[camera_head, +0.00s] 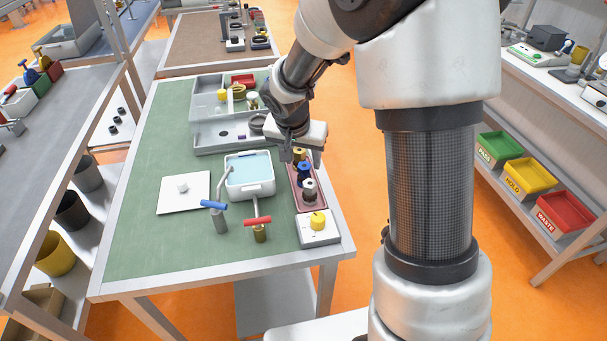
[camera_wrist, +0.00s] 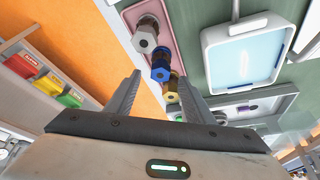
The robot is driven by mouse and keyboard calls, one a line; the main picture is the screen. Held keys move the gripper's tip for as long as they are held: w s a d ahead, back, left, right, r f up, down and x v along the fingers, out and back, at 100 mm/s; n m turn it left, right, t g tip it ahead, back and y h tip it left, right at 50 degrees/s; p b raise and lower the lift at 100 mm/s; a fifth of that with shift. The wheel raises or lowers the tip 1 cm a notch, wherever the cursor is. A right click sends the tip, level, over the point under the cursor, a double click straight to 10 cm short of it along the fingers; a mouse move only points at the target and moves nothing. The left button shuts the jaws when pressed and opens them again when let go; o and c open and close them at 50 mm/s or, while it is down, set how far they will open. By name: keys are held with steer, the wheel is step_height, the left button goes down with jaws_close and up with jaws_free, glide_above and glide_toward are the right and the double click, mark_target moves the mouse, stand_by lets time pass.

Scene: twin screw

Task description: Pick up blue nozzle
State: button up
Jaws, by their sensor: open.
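The blue nozzle (camera_head: 304,173) stands upright in the pink tray (camera_head: 318,207), in the middle of a row. A yellow nozzle (camera_head: 299,155) is behind it and a white-topped dark nozzle (camera_head: 309,189) is in front. In the wrist view the blue nozzle (camera_wrist: 160,67) shows just past the fingertips, with the white-topped nozzle (camera_wrist: 146,36) above it and the yellow nozzle (camera_wrist: 172,93) below. My gripper (camera_wrist: 159,76) is open and empty. In the head view my gripper (camera_head: 302,156) hangs over the back of the tray, partly hiding the yellow nozzle.
A white basin of light blue liquid (camera_head: 249,190) stands just left of the tray. A white box with a yellow knob (camera_head: 318,228) is in front. A grey organiser (camera_head: 208,140) is behind.

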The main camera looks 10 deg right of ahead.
mark_target(304, 166)
steer(key=shift+x, duration=2.75)
jaws_close()
